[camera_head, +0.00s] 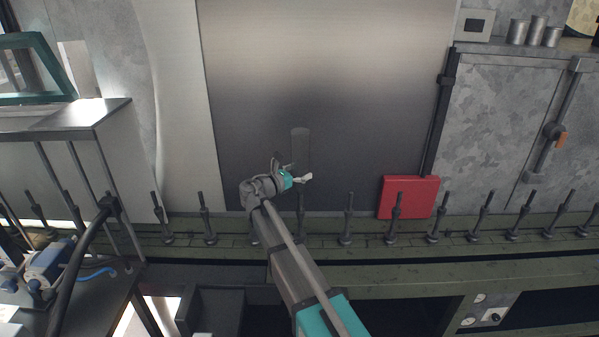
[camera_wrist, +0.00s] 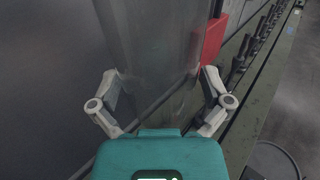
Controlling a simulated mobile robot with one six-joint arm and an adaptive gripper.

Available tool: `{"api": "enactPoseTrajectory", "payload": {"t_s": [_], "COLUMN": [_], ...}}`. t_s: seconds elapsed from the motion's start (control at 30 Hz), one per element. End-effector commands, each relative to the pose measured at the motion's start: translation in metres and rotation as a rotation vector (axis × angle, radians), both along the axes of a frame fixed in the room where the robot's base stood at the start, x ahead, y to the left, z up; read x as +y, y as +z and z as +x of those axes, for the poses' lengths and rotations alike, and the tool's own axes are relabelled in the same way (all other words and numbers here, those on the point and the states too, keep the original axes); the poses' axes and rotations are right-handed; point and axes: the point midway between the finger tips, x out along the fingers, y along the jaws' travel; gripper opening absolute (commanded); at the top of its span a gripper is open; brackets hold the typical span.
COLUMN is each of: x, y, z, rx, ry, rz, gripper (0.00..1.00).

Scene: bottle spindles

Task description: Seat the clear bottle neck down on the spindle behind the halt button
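The clear bottle (camera_head: 300,145) is a faint see-through cylinder standing roughly upright in the air before the dark metal panel. My gripper (camera_head: 300,178) is at its lower part. In the wrist view the bottle (camera_wrist: 150,45) fills the space between the two fingers of my gripper (camera_wrist: 160,92), which close in on its sides. It looks narrower towards the bottom; its neck end is not clear. A row of dark spindles (camera_head: 397,212) runs along the green rail. A grey box with a dark round knob (camera_head: 495,315) is at the lower right; I cannot tell whether it is the halt button.
A red box (camera_head: 408,197) stands behind the spindle row, right of my gripper. A metal side table (camera_head: 85,115) is at the left. Several spindles right of my gripper look empty.

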Motion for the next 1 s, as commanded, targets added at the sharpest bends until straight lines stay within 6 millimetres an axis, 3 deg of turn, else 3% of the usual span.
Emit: {"api": "enactPoseTrajectory", "payload": {"t_s": [0.47, 1.0], "x": [0.005, 0.059], "y": [0.000, 0.000], "z": [-0.004, -0.053], "rx": [0.001, 0.000], "ry": [0.001, 0.002], "rz": [0.001, 0.000], "gripper": [1.00, 1.00]}}
